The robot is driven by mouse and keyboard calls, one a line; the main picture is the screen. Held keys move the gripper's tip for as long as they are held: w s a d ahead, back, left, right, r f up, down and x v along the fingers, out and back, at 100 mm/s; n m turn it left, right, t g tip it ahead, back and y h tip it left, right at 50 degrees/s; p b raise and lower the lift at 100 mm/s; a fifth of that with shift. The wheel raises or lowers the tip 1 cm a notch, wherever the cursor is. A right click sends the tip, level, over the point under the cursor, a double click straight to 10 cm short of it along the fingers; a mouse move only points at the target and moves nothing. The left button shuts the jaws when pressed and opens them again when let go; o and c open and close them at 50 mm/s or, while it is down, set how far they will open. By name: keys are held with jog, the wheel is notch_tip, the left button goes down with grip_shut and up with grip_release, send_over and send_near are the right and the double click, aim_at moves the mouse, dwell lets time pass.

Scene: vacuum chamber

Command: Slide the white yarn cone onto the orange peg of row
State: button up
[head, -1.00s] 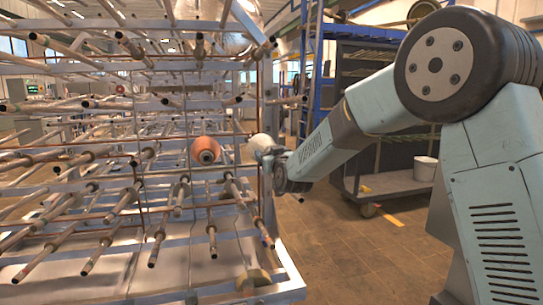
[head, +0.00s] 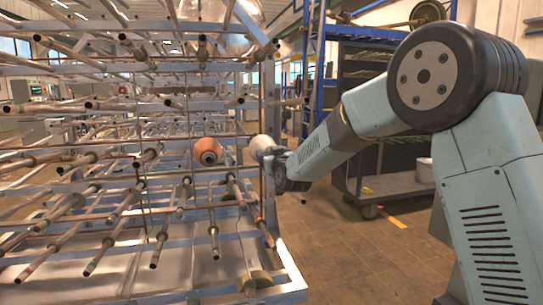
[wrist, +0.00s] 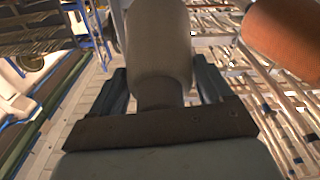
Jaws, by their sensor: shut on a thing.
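The white yarn cone (head: 261,143) is at the right side of the rack, with its wide end toward the rack's pegs. My gripper (head: 274,154) is shut on it. In the wrist view the cone (wrist: 160,38) stands out ahead between the two dark fingers (wrist: 162,88). An orange yarn cone (head: 207,151) sits on the rack just left of the white one, with a gap between them. It also shows at the upper right of the wrist view (wrist: 286,38). I cannot tell which bare peg is the orange one.
The metal rack (head: 120,178) has many bare pegs jutting toward me, several just below the cones (head: 213,235). A dark shelf cart (head: 375,190) stands to the right, beside a blue ladder-like frame (head: 312,75). The tiled floor between rack and cart is clear.

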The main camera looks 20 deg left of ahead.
jog(key=shift+w+a, duration=0.15)
jog(key=shift+w, duration=0.05)
jog(key=shift+w+a, duration=0.1)
jog(key=shift+w, duration=0.15)
jog(key=o, duration=1.7)
jog(key=shift+f, duration=0.1)
jog(key=v, duration=1.3)
jog(key=shift+s+d, duration=0.25)
jog(key=shift+s, duration=0.1)
